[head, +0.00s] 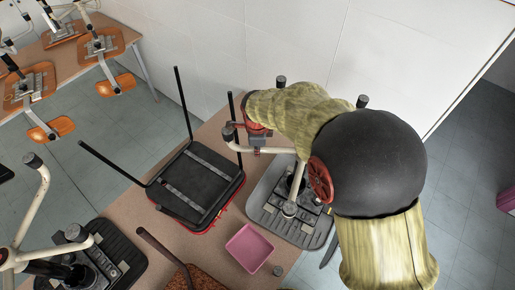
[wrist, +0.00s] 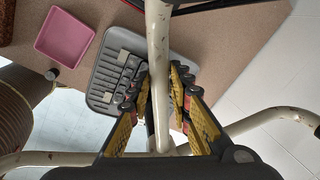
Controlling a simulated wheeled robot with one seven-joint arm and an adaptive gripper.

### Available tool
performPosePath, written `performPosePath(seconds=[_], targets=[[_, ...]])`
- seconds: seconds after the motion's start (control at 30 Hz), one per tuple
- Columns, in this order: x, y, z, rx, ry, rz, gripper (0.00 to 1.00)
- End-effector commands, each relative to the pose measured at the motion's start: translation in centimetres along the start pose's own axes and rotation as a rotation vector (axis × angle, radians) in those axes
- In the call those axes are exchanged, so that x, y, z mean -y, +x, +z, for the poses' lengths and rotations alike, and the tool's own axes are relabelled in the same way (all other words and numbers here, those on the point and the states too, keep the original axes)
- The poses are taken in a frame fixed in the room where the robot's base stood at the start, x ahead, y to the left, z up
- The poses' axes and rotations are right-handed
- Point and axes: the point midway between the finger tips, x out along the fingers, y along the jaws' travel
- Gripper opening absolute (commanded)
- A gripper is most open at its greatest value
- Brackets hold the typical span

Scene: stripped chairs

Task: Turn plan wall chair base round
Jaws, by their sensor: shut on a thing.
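The chair base by the wall is an upturned grey ribbed plate (head: 263,196) with cream tubular legs. It lies on the brown tabletop (head: 222,268), right of a black seat. My arm hides part of the base's right side in the head view.
An upturned black seat (head: 200,180) with thin black legs stands close left. Another chair base (head: 110,255) is at lower left. The white wall (head: 290,45) is close behind. Orange chairs (head: 100,47) stand farther back.

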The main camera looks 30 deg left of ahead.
Motion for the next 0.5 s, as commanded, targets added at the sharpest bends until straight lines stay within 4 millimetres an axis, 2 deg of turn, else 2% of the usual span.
performPosePath(seconds=[0.23, 0.27, 0.5], targets=[[0.1, -0.1, 0.02, 0.001, 0.0, -0.002, 0.0], [0.1, -0.09, 0.02, 0.001, 0.0, -0.002, 0.21], [0.05, -0.05, 0.01, 0.0, 0.0, -0.001, 0.34]])
